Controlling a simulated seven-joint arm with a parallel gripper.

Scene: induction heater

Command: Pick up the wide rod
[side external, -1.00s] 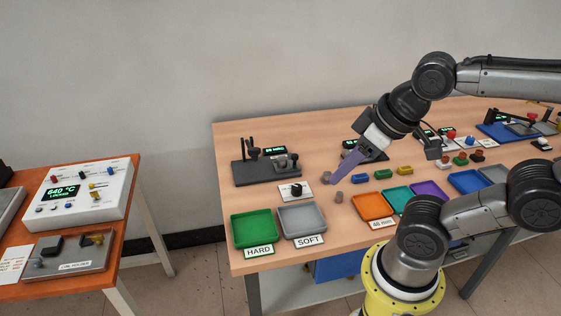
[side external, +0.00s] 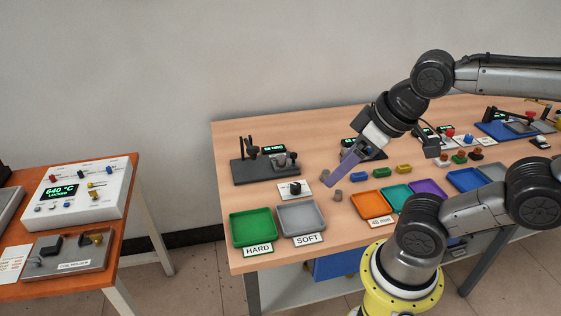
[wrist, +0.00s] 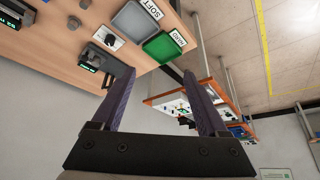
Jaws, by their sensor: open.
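I cannot tell which is the wide rod. My gripper (side external: 331,183) is open and empty, with purple fingers, above the table close to both rods. In the wrist view my gripper (wrist: 159,73) points away from the rods, which lie outside its fingers.
The green HARD tray (side external: 253,228) and grey SOFT tray (side external: 302,218) lie at the front left. A black knob on a white plate (side external: 296,190) and a dark fixture (side external: 266,170) stand behind. An orange tray (side external: 374,205) and small coloured blocks (side external: 381,171) lie to the right.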

